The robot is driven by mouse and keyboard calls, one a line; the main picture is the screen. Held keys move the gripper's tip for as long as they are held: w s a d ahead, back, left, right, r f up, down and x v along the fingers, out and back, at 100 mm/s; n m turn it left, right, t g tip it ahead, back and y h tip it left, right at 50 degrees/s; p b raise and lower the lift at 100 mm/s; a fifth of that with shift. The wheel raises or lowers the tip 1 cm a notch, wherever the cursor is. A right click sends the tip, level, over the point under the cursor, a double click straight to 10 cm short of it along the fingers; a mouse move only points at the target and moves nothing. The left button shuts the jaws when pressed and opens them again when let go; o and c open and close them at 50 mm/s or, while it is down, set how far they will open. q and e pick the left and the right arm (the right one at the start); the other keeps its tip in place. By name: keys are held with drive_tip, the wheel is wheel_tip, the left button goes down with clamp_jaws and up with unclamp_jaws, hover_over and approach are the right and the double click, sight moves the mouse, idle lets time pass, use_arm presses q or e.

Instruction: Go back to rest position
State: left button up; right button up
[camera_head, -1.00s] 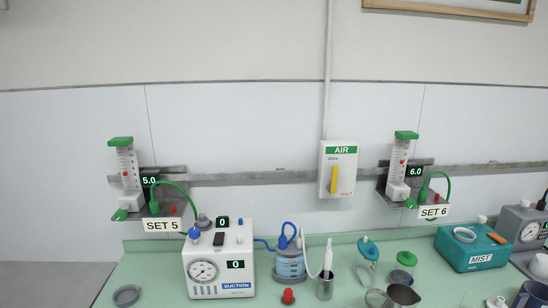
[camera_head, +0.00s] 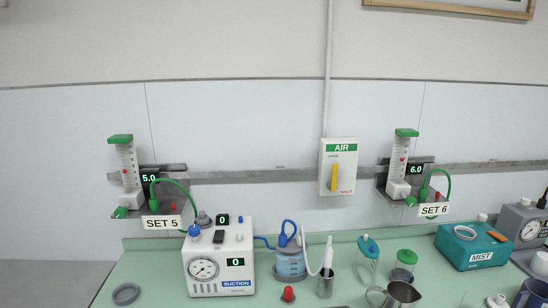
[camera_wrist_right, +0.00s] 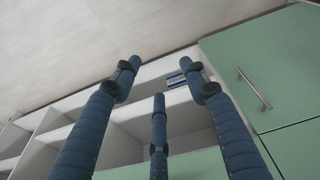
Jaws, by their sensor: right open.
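My right gripper (camera_wrist_right: 160,75) shows in the right wrist view. Its blue, dark-jointed fingers are spread apart with nothing between them. Beyond the fingertips are open white shelves (camera_wrist_right: 182,120) and a green cabinet door (camera_wrist_right: 255,60) with a metal handle. The fingers look clear of both. My left gripper is not in view. In the head view no gripper can be made out over the green counter (camera_head: 150,270).
On the counter stand a white suction unit (camera_head: 220,262), a blue-lidded jar (camera_head: 290,262), metal cups, a red-topped item (camera_head: 288,294) and a teal MIST box (camera_head: 470,247). Two flowmeters (camera_head: 128,172) (camera_head: 402,165) and an AIR valve box (camera_head: 338,167) are on the wall.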

drive_tip(key=s+d+f+g+b, duration=0.1)
drive_tip(key=s+d+f, duration=0.2)
drive_tip(key=s+f, duration=1.6)
wheel_tip(320, 180, down, 3)
drive_tip(key=shift+d+f+g, duration=0.2)
drive_tip(key=shift+g, duration=0.1)
drive_tip(key=shift+s, duration=0.1)
drive_tip(key=c, duration=0.3)
drive_tip(key=shift+s, duration=0.15)
